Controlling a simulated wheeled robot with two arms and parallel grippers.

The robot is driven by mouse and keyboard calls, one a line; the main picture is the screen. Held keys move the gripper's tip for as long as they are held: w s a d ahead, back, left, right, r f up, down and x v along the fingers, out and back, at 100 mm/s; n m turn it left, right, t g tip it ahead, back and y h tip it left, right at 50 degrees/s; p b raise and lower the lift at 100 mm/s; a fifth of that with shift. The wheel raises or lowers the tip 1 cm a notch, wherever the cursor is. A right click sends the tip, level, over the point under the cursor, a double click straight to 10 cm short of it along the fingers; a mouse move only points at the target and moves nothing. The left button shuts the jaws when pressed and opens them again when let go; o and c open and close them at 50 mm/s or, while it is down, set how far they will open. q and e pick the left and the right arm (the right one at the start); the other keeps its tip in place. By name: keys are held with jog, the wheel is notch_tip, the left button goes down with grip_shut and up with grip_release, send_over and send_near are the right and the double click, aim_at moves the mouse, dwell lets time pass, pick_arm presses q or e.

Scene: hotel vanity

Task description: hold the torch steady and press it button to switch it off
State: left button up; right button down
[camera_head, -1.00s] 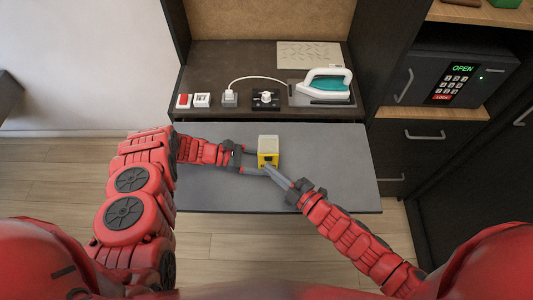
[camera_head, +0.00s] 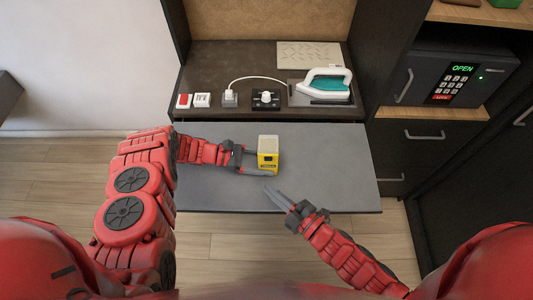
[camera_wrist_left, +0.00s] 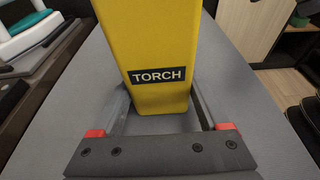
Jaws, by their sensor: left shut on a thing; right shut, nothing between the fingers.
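The yellow torch (camera_head: 268,160) with a pale grey top stands upright on the grey pull-out shelf (camera_head: 330,165). My left gripper (camera_head: 262,163) is shut on the torch, coming from the left. In the left wrist view the torch (camera_wrist_left: 150,50) fills the upper middle, its black TORCH label facing the camera, with a finger on each side. My right gripper (camera_head: 268,189) is shut and empty, just in front of the torch and apart from it. The button cannot be made out, and the light's state is not clear.
Behind the shelf, the dark counter holds a red switch (camera_head: 183,101), a white switch (camera_head: 202,100), a plug in a socket (camera_head: 230,98), a dial (camera_head: 266,98) and an iron (camera_head: 325,84). A safe reading OPEN (camera_head: 462,69) is at right. The shelf's right side is clear.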

dwell(0.3)
pick_arm(q)
jog(key=o, duration=0.9)
jog(key=shift+c, duration=0.2)
